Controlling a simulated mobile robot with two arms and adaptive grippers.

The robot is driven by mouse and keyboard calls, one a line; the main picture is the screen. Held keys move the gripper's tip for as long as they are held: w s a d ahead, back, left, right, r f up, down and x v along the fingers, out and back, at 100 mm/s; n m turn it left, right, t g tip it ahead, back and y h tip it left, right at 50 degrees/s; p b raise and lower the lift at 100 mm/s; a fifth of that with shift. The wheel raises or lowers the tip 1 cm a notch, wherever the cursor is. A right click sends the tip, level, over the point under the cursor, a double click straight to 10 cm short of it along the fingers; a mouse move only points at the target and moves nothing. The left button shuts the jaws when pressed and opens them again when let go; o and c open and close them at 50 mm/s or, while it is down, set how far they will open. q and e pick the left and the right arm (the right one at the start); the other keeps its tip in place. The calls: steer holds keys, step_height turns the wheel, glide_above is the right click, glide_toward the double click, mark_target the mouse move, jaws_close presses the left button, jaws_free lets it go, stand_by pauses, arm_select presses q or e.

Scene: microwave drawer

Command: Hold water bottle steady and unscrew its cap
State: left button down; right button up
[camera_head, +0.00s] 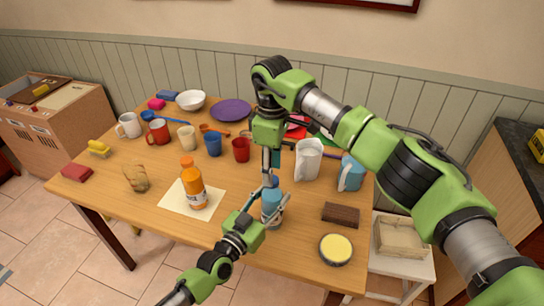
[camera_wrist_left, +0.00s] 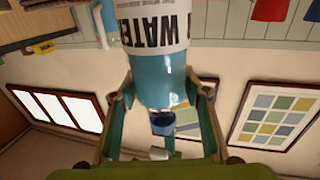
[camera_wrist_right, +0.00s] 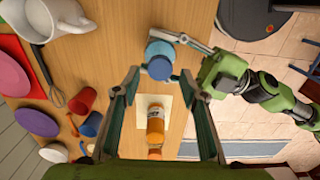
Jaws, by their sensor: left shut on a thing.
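The light-blue water bottle (camera_head: 271,207) stands upright near the front edge of the wooden table. Its label reads "WATER" in the left wrist view (camera_wrist_left: 152,30), where it appears upside down. Its darker blue cap (camera_wrist_right: 158,67) is on it, seen from above in the right wrist view. My left gripper (camera_wrist_left: 168,88) is shut around the bottle's side. My right gripper (camera_wrist_right: 160,76) points down from above, its fingers spread on either side of the cap with visible gaps. I cannot tell whether the right fingertips are level with the cap.
An orange bottle (camera_head: 194,187) stands on a paper sheet (camera_head: 215,203) to the left. Several cups stand behind.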

mark_target(272, 203)
steer(key=shift+f, duration=1.45)
